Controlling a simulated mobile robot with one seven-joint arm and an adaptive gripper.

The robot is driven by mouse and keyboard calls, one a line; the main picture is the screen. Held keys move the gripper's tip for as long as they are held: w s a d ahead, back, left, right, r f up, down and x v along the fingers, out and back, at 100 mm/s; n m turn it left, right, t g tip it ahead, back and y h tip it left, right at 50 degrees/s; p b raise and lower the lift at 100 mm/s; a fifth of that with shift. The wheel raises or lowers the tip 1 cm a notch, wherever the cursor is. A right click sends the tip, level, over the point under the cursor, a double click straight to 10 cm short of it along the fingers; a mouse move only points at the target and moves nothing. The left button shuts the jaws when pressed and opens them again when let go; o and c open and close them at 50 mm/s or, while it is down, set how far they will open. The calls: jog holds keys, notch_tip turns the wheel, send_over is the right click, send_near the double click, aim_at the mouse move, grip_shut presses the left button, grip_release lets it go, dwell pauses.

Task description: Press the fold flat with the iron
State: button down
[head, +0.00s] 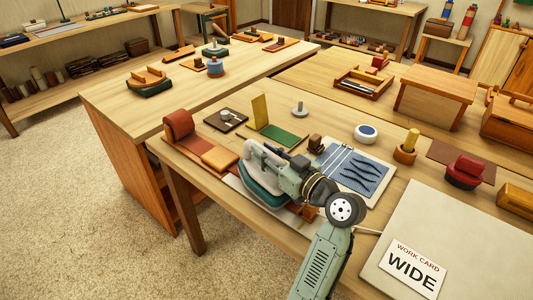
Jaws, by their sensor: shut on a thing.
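The iron (262,190) has a dark teal body and a pale rounded handle. It is at the front left of the near table, over or on a pale board. My gripper (276,162) is shut on the iron, at its handle, with my arm reaching in from the lower right. The fingertips are partly hidden against the handle. I cannot tell whether the iron's sole touches what is under it. The fold is not clearly visible; the iron and my arm cover that area. A reddish-brown edge (305,213) shows beside my wrist.
A brown roll (180,128) and tan block (219,158) stand left of the iron. A blue mat (340,155) with dark strips lies to the right. A work card (411,268) reading WIDE lies on a pale board (460,235). Carpet is clear at left.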

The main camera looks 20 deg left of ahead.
jog(key=shift+r, duration=3)
jog(key=shift+s, duration=0.1)
